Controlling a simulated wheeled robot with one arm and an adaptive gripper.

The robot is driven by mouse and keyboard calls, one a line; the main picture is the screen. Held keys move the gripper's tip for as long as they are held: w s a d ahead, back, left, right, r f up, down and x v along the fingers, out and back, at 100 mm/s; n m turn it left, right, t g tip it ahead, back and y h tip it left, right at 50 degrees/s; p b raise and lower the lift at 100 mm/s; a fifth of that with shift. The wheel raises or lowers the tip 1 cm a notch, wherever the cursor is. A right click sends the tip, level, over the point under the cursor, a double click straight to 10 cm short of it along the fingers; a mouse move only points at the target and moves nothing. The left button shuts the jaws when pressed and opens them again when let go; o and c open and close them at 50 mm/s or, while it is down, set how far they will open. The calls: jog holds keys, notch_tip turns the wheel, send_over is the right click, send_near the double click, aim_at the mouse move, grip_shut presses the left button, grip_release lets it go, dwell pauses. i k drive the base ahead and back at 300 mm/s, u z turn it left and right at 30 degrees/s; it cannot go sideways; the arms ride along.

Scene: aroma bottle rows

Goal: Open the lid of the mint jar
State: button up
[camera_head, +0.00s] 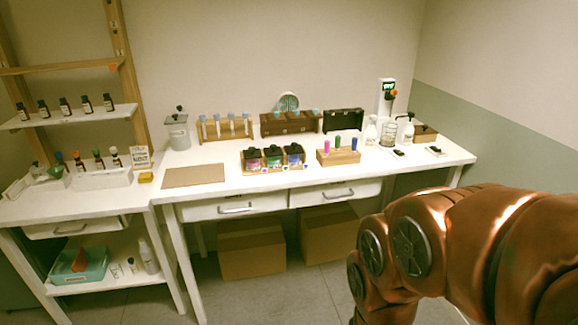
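Three small jars with black lids stand in a row in a wooden tray (246,168) on the white table. The left jar (253,163) has a pink-purple label, the middle jar (273,161) a green one, and the right jar (294,159) a blue one. The label writing is too small to read, so I cannot tell by text which is the mint jar. The dark lids look seated on all three. My copper-coloured arm fills the lower right, well apart from the jars. My gripper is out of view.
A wooden block (338,158) with coloured vials stands right of the jars. Wooden racks (226,134) stand behind. A brown board (194,175) lies to the left. Glass bottles and a grey canister (178,135) flank the table. The table's front strip is clear.

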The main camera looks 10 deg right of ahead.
aim_at(273, 150)
jog(key=i, duration=0.95)
